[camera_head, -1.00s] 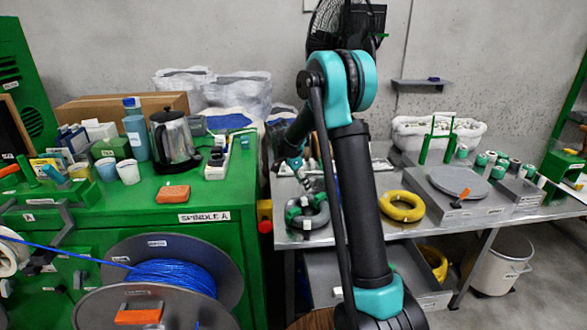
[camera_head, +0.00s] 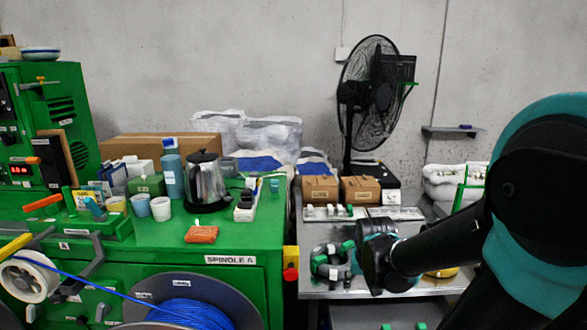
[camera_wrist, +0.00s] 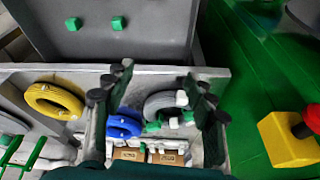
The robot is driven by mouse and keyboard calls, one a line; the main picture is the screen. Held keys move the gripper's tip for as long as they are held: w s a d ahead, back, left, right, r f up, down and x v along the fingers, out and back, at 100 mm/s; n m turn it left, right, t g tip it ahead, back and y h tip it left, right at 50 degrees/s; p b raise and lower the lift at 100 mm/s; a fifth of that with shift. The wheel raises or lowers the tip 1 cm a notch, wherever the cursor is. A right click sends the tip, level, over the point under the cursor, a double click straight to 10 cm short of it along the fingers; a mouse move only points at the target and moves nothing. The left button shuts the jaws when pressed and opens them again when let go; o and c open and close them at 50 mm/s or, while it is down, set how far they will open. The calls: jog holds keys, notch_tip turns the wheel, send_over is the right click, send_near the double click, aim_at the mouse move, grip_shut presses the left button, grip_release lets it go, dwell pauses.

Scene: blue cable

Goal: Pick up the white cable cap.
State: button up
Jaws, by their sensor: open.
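Small white caps lie among green ones on the grey metal table; which is the cable cap is not clear. In the wrist view one white cap (camera_wrist: 181,98) is at the grey ring (camera_wrist: 160,104), and another white piece (camera_wrist: 173,122) lies close by. In the head view the grey ring with green and white pieces (camera_head: 325,262) is just left of my arm's end. My gripper (camera_wrist: 156,99) is open and empty. Its fingers frame the white caps and a blue ring (camera_wrist: 124,124) from above. The fingers are hard to make out in the head view.
Two brown boxes (camera_head: 320,189) (camera_head: 360,189) stand at the table's back. A strip of green and white pieces (camera_head: 333,212) lies before them. A yellow ring (camera_wrist: 52,100) lies aside. The green machine (camera_head: 150,238) and its yellow-and-red stop button (camera_head: 290,264) border the table.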

jog(key=s+f+n, duration=0.2)
jog(key=s, duration=0.3)
jog(key=shift+s+a+t+y, duration=0.15)
jog(key=shift+s+t+y, duration=0.15)
jog(key=shift+s+f, duration=0.15)
jog(key=shift+f, duration=0.05)
jog(key=shift+c, duration=1.1)
jog(key=shift+n+y, duration=0.3)
jog(key=shift+n, duration=0.6)
jog(key=w+r, duration=0.2)
jog(key=w, duration=0.2)
jog(key=w+r, duration=0.2)
jog(key=w, duration=0.3)
jog(key=w+a+r, duration=0.1)
jog(key=w+r, duration=0.1)
jog(key=w, duration=0.3)
jog(key=shift+w, duration=0.2)
jog(key=shift+c, duration=1.4)
jog(key=n, duration=0.2)
send_near(331, 247)
jog(key=shift+y, duration=0.3)
jog(key=shift+d+x, duration=0.15)
jog(key=shift+x, duration=2.15)
jog(key=shift+d+x, duration=0.1)
jog(key=shift+x, duration=2.15)
